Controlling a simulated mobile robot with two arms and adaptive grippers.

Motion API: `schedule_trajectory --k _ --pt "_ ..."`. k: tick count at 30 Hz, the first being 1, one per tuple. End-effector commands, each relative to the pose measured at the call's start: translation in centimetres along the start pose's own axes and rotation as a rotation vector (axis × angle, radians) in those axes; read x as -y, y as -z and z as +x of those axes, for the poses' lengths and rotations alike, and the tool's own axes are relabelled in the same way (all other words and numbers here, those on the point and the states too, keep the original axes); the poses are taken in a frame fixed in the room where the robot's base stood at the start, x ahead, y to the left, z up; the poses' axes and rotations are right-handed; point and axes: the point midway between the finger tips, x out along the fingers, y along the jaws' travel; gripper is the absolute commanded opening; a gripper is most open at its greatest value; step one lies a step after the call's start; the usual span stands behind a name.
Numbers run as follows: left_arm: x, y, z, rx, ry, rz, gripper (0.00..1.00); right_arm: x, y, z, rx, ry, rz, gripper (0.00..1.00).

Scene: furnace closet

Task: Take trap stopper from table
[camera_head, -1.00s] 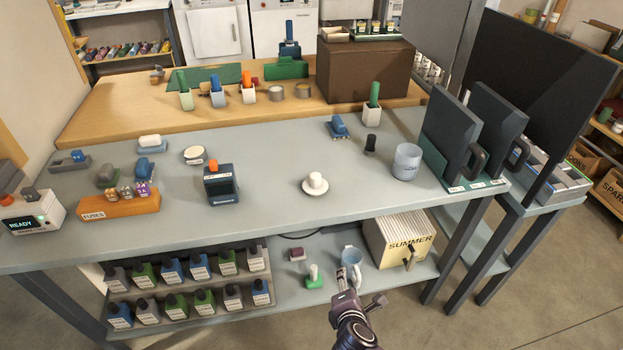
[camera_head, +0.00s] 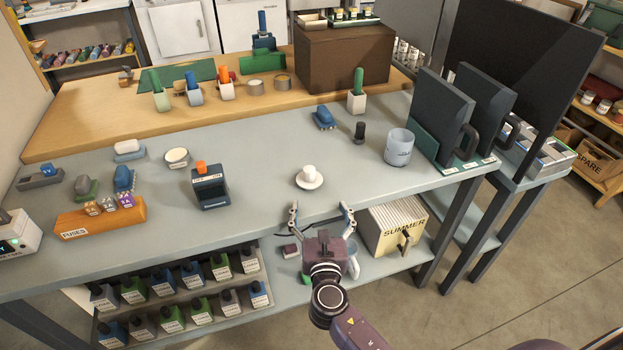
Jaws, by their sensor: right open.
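A white knob on a wide round base (camera_head: 309,177), which looks like the trap stopper, stands upright near the front edge of the grey table (camera_head: 255,200). My right gripper (camera_head: 320,209) is at the table's front edge, a little nearer to me than the white piece. Its two fingers are spread wide, with nothing between them, and point toward the white piece without touching it. My left gripper is not in view.
A dark cylinder (camera_head: 359,132), a grey-blue cup (camera_head: 398,147) and a blue piece (camera_head: 324,118) stand behind and to the right. A dark box with an orange switch (camera_head: 209,187) stands to the left. The table around the white piece is clear.

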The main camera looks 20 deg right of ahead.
Motion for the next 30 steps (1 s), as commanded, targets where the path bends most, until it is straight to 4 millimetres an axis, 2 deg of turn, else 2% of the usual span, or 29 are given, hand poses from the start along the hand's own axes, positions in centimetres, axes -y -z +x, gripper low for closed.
schedule_trajectory --k 1,18,26,30 --pt "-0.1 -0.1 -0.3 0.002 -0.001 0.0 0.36 -1.6 -4.5 1.2 0.082 -0.035 -0.019 0.44" --pt "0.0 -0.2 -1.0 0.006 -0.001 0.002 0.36 -1.7 -4.6 8.1 0.071 -0.03 -0.021 0.44" --pt "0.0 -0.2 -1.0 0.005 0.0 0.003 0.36 -1.7 -4.5 8.4 0.07 -0.03 -0.02 0.44" --pt "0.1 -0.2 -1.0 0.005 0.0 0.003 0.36 -1.7 -4.5 8.4 0.069 -0.03 -0.02 0.3"
